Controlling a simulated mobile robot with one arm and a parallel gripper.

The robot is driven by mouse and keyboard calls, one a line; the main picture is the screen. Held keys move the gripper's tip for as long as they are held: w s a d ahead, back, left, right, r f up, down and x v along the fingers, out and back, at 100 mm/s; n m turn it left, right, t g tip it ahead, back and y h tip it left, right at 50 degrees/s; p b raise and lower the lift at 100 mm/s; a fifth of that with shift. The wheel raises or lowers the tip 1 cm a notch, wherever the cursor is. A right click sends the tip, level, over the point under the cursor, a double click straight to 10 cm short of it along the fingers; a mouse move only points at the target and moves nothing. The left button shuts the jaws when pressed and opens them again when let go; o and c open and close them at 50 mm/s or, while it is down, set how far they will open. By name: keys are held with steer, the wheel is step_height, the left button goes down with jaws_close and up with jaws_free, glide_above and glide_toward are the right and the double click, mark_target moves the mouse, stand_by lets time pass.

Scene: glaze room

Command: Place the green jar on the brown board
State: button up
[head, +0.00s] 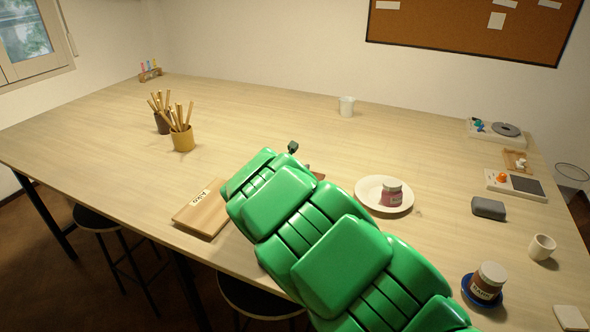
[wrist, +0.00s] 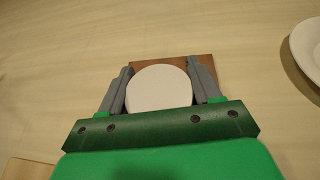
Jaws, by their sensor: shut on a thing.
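My gripper (wrist: 160,85) is shut on a round, pale-lidded jar (wrist: 159,88), with a grey finger on each side. Only its top shows in the wrist view, so its side colour is hidden; no other jar in view looks green. The brown board (wrist: 203,61) lies beyond and partly beneath the jar in that view. I cannot tell whether the jar touches it. In the head view my green arm hides the jar and most of the brown board (head: 318,175).
A white plate (head: 367,192) holding a red-labelled jar (head: 391,195) is right of the brown board. A light wooden board (head: 190,219) with a label lies left. Another jar (head: 487,284) stands on a blue saucer.

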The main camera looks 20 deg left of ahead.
steer(key=shift+f, duration=0.25)
steer(key=o, duration=1.2)
steer(key=shift+o, duration=0.2)
steer(key=shift+s+r, duration=0.3)
steer(key=shift+s, duration=0.3)
steer(key=v, duration=1)
steer(key=shift+s, duration=0.35)
steer(key=shift+d+r, duration=0.1)
steer(key=shift+r, duration=0.05)
